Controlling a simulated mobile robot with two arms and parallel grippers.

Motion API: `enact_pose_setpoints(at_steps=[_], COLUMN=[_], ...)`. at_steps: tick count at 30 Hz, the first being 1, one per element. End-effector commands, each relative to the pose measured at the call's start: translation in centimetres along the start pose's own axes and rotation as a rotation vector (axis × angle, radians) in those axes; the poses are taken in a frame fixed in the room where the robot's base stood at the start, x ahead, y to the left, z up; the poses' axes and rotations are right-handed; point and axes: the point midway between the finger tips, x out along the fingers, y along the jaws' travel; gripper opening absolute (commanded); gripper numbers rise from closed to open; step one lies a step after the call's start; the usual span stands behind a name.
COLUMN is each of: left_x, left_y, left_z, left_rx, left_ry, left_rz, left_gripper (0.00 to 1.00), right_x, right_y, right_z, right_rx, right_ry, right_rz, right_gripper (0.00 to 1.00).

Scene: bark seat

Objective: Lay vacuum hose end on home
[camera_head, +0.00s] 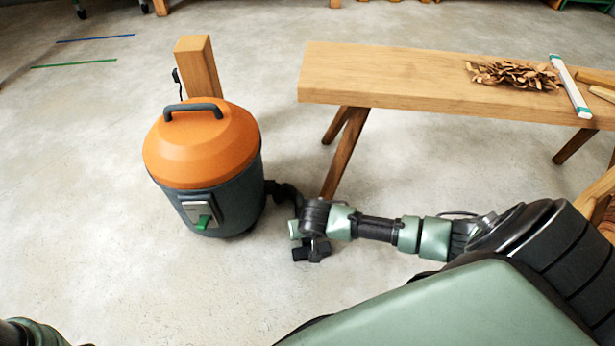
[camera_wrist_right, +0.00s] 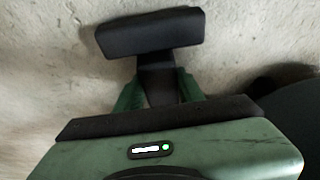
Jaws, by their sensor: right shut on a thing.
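The vacuum (camera_head: 203,150) stands upright on the concrete floor, with an orange lid, dark handle and grey body. A short black hose (camera_head: 285,190) leaves its right side toward my right gripper (camera_head: 306,243). The right gripper is low, just right of the vacuum, and is shut on the dark hose end (camera_head: 303,254). In the right wrist view the hose end (camera_wrist_right: 150,35) shows as a wide dark head on a neck between the green fingers (camera_wrist_right: 158,90), with floor behind it. I cannot pick out a marked home spot. My left gripper is out of view.
A wooden bench (camera_head: 400,78) stands behind and right, its near leg (camera_head: 343,155) close to my right gripper. A wooden post (camera_head: 198,65) stands behind the vacuum. Floor in front is clear.

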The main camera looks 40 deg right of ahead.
Motion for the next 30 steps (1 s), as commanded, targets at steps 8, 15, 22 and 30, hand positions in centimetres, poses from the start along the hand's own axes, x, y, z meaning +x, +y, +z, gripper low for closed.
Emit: enact_pose_setpoints(at_steps=[8,15,22,30], left_x=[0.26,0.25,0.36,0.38], left_y=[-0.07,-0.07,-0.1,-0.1], left_z=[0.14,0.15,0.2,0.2], left_rx=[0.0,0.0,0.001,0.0], left_ry=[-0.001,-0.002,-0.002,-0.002], left_rz=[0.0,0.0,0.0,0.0], left_gripper=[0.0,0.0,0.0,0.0], right_x=[-0.02,0.0,0.28,0.5], right_y=[-0.04,-0.03,-0.04,0.0], right_z=[0.03,0.05,0.2,0.26], right_rx=[0.0,0.0,0.001,0.0], right_ry=[0.0,0.0,-0.001,-0.001], right_rz=[-0.001,0.0,0.0,0.0], right_gripper=[0.06,0.06,0.06,0.63])
